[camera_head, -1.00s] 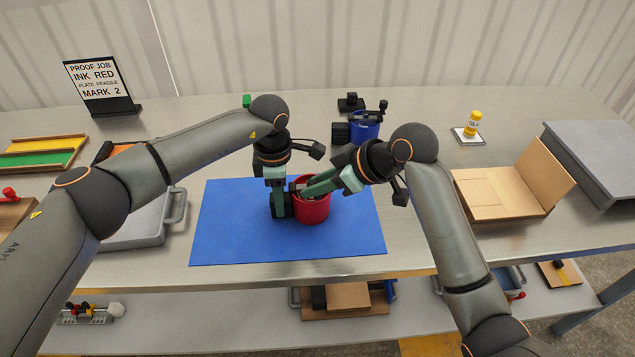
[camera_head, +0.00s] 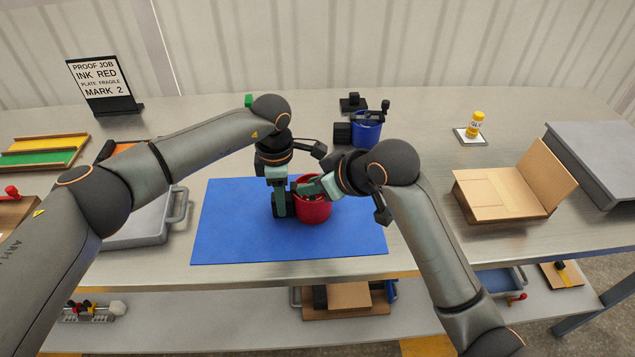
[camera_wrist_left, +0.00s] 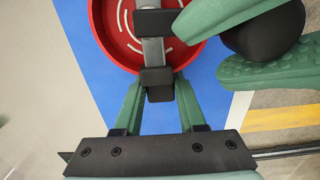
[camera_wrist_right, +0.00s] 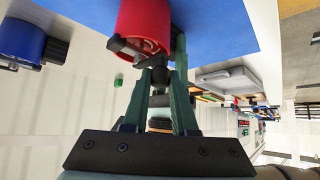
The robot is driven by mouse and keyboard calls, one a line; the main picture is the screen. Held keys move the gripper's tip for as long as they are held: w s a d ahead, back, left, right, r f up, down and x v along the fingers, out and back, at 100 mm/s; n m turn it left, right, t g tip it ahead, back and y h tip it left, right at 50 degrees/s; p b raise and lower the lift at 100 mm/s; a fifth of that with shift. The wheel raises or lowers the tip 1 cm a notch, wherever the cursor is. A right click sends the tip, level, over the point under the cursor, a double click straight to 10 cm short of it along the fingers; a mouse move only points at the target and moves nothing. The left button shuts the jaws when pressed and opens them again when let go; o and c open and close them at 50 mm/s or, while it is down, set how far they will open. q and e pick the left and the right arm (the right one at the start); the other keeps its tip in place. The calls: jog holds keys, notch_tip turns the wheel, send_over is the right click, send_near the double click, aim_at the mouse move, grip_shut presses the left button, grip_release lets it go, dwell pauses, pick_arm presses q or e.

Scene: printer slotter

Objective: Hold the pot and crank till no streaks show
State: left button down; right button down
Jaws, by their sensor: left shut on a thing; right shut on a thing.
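The red pot (camera_head: 314,210) stands on the blue mat (camera_head: 235,225). My left gripper (camera_head: 280,207) is shut on the pot's black side handle (camera_wrist_left: 158,82), left of the pot in the head view. The left wrist view looks into the red pot (camera_wrist_left: 118,48), where pale curved streaks show on the red inside, partly hidden by the crank bar (camera_wrist_left: 152,48). My right gripper (camera_head: 308,189) is over the pot, shut on the round black crank knob (camera_wrist_left: 268,38). The right wrist view also shows the red pot (camera_wrist_right: 147,22) close to those fingers.
A blue pot (camera_head: 367,130) with its own crank stands behind the mat. A yellow bottle (camera_head: 475,124) and an open cardboard box (camera_head: 505,190) are to the right. A grey tray (camera_head: 145,222) is at the left, beside the mat. A sign (camera_head: 100,82) reads "INK RED" and "MARK 2".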

jog(key=shift+a+m+t+h, duration=0.3)
jog(key=shift+m+h, duration=0.1)
jog(key=shift+m, duration=0.3)
jog(key=c, duration=0.7)
grip_release()
jog(key=v, duration=1.2)
jog(key=shift+s, duration=0.1)
